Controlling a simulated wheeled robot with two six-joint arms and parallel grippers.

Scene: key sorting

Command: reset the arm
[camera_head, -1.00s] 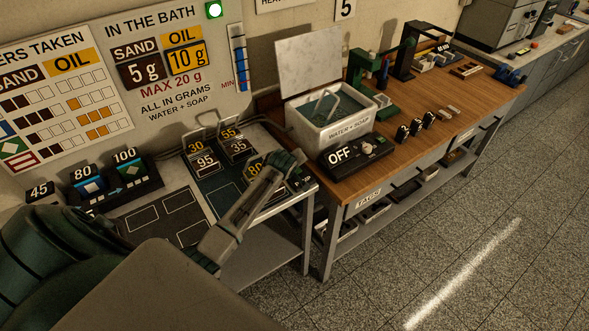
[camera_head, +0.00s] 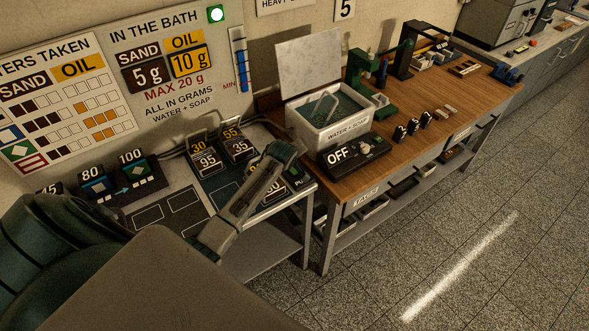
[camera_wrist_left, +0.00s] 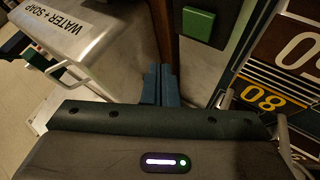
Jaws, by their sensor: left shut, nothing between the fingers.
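My left arm comes in from the left in the head view. Its wrist (camera_head: 283,152) is over the right part of the near table with the number cards; the fingers cannot be made out there. In the left wrist view my left gripper (camera_wrist_left: 158,72) has its two dark fingers together, with nothing between them. It is apart from the white "WATER + SOAP" bath (camera_wrist_left: 70,40), which is to its left. A panel with a green square (camera_wrist_left: 199,26) is ahead and slightly right. My right gripper is not in view.
Number cards (camera_head: 208,160) stand on the near table beside and partly behind my arm. The white bath (camera_head: 330,133), with its lid up, and the "OFF" control box (camera_head: 353,153) stand on the wooden bench (camera_head: 410,150). The floor (camera_head: 450,260) at right is clear.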

